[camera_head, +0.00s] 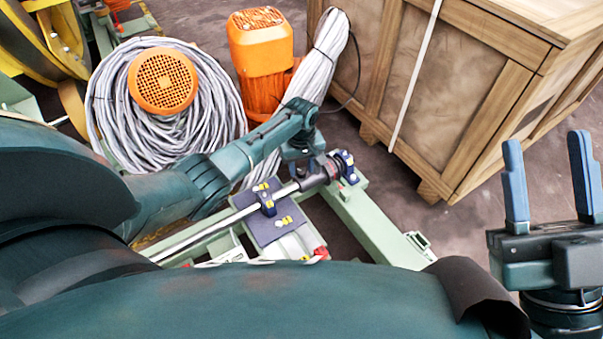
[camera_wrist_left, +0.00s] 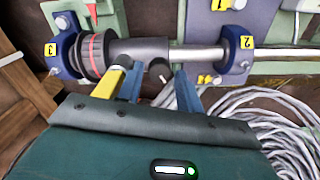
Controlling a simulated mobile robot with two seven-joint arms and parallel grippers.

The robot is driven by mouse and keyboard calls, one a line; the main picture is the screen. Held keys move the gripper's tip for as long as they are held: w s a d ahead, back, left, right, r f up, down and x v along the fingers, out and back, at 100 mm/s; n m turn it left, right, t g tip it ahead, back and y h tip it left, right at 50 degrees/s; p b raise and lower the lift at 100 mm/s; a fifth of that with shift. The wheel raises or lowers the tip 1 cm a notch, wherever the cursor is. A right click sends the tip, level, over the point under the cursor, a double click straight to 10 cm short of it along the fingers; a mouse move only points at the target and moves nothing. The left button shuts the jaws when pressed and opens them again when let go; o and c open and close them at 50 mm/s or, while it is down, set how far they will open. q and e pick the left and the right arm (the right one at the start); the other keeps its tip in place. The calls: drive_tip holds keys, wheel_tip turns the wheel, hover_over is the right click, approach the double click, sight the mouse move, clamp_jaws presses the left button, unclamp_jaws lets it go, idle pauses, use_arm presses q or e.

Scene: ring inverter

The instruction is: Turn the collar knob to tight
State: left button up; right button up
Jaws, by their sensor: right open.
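The collar knob (camera_wrist_left: 90,54) is a dark ribbed ring with a red band on a steel rod, between a dark sleeve (camera_wrist_left: 142,48) and the blue clamp marked 3 (camera_wrist_left: 62,58). In the head view the knob (camera_head: 322,170) sits at the right end of the rod. My left gripper (camera_wrist_left: 158,80) is at the sleeve, to the right of the knob in the wrist view. Its blue fingers are apart, with a small grey stub between them and a yellow bar beside one finger. My right gripper (camera_head: 546,142) is open and empty, away from the rod.
A green frame (camera_head: 375,225) carries the rod and the blue clamp marked 2 (camera_wrist_left: 238,42). A wooden crate (camera_head: 450,100) stands at the right. Coiled grey cable (camera_head: 215,115) and an orange motor (camera_head: 260,45) lie behind my left arm. Bare floor shows between frame and crate.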

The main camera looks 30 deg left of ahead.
use_arm(q)
drive_tip(key=shift+f, duration=0.4)
use_arm(e)
drive_tip(key=shift+s+r+n+y, duration=0.1)
drive_tip(key=shift+r+n+y, duration=0.3)
drive_tip(key=shift+y, duration=0.1)
use_arm(q)
drive_tip(key=shift+c, duration=0.2)
drive_tip(key=c, duration=0.7)
